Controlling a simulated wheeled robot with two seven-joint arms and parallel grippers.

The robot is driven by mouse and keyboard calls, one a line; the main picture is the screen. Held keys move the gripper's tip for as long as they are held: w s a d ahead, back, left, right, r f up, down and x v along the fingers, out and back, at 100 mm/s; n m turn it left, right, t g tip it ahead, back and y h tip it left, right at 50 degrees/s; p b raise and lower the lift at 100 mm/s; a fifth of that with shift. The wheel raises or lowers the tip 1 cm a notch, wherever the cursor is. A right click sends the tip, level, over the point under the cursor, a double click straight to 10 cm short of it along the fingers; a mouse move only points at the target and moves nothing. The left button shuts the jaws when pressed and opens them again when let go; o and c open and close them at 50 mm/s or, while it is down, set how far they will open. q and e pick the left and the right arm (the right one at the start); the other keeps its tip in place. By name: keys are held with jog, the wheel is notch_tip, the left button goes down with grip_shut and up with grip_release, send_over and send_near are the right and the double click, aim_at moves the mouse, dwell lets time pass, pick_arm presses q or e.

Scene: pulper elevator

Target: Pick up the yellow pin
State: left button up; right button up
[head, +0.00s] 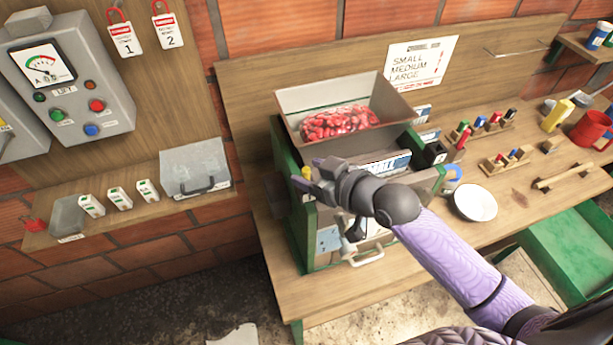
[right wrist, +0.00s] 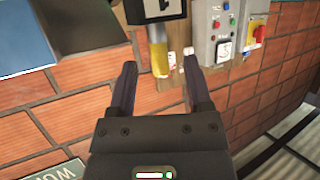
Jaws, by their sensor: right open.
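The yellow pin (head: 307,172) shows as a small yellow tip at the left side of the green-framed machine, right by my right gripper (head: 318,178). In the right wrist view the yellow pin (right wrist: 159,58) is an upright yellow cylinder with a greyish top, below a dark block. My right gripper (right wrist: 159,72) is open there, one finger on each side of the pin in the picture. Whether the fingers touch it I cannot tell. In the head view my wrist hides part of the machine front. My left gripper is not in view.
The machine's hopper (head: 290,98) holds red berries. A white bowl (head: 474,202), peg racks and a red mug (head: 592,130) stand on the bench to the right.

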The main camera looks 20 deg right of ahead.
jog(key=shift+x, duration=0.85)
jog(key=shift+s, duration=0.1)
jog(key=shift+c, duration=0.5)
grip_shut()
